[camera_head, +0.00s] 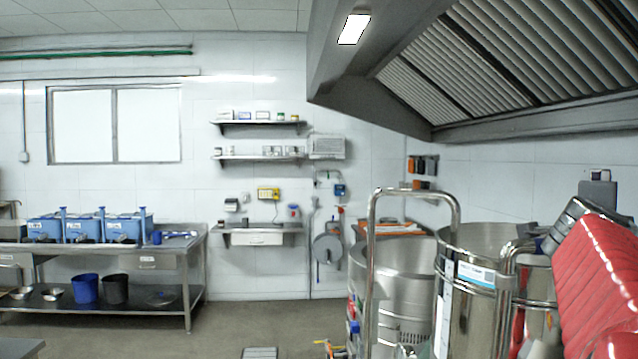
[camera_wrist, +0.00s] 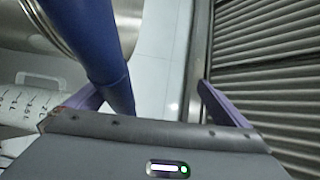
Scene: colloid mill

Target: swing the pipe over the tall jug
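In the wrist view my gripper (camera_wrist: 150,92) has its two purple fingers wide apart. A blue rod or pipe section (camera_wrist: 95,45) runs down between them, close to the left finger; I cannot tell if it touches. A white object with dark scale marks and a handle-like loop (camera_wrist: 30,105) lies at the left; it may be the tall jug, partly cut off. In the head view a bent steel tube (camera_head: 415,191) arches in front of the steel vessels; I cannot tell whether it is the pipe. I cannot make out my gripper clearly in the head view.
A wide steel vessel (camera_head: 405,275) and a shiny steel drum (camera_head: 470,315) stand close together at right. A ribbed red thing (camera_head: 605,285) fills the right edge. The extractor hood (camera_head: 480,60) hangs above.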

